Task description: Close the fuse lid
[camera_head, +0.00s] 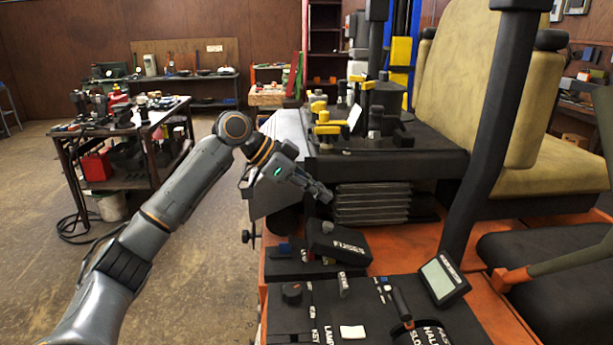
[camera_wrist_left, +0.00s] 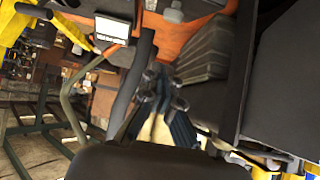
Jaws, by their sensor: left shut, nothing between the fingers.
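The black fuse lid (camera_head: 338,243), with white lettering that seems to read FUSES, is in the middle of the head view. In the left wrist view the gripper's fingers (camera_wrist_left: 164,92) show close together. The lid cannot be made out there. My right gripper is not in view.
A black control panel (camera_head: 360,310) with levers, knobs and a small display (camera_head: 443,280) lies in front of the lid. A thick black post (camera_head: 490,130) rises at right. Ribbed grey block (camera_head: 371,204) stands behind the lid. Open floor lies left of the orange mower body.

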